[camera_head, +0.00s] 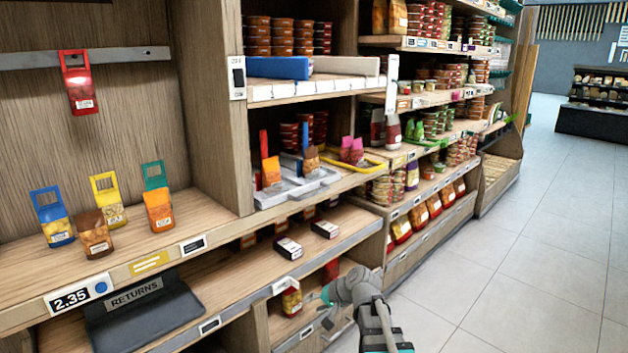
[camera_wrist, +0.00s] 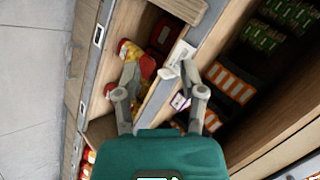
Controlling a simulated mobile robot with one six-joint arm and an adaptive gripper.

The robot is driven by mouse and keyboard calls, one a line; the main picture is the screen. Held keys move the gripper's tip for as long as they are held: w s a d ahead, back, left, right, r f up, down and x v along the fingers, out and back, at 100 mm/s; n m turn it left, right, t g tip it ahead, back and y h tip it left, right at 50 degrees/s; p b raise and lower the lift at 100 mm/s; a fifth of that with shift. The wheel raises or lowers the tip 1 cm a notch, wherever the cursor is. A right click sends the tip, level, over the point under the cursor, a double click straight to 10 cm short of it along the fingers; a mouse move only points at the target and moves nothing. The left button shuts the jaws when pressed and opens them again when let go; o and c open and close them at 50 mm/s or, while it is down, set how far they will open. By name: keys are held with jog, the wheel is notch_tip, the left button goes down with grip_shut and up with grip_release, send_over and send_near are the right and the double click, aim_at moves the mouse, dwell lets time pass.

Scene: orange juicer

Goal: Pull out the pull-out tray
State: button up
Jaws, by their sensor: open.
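A light grey tray (camera_head: 297,190) sits on the middle shelf of the centre bay, with several small bags and upright dividers on it. It looks like the pull-out tray, and its front lies about level with the shelf edge. My gripper (camera_head: 323,298) is low in front of the bottom shelves, below and apart from this tray. In the wrist view my gripper (camera_wrist: 160,72) is open, its two fingers spread over a grey shelf edge with a white tag (camera_wrist: 179,53). Nothing is held. I cannot make out the tray in the wrist view.
A red and yellow bag (camera_head: 292,301) stands on the low shelf beside my gripper. Dark boxes (camera_head: 289,248) lie on the shelf above it. The tiled floor (camera_head: 530,260) to the right is clear.

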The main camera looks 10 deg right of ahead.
jog(key=w+d+r+m+t+y+p, duration=0.1)
jog(key=w+d+r+m+t+p, duration=0.15)
jog(key=r+p, duration=0.4)
jog(key=w+d+r+m+t+p, duration=0.1)
jog(key=w+d+r+t+p, duration=0.2)
jog(key=r, duration=0.7)
jog(key=m+t+p, duration=0.2)
jog(key=m+p, duration=0.2)
jog(key=p, duration=0.3)
send_near(315, 194)
jog(key=f+v, duration=0.1)
jog(key=v, duration=0.2)
jog(key=shift+w+d+r+n, duration=0.15)
jog(key=shift+r+n, duration=0.1)
jog(key=shift+r, duration=0.35)
jog(key=b+x, duration=0.3)
jog(key=x, duration=1)
jog(key=shift+w+a+f, duration=0.2)
jog(key=shift+w+a, duration=0.05)
jog(key=shift+c, duration=0.3)
grip_shut()
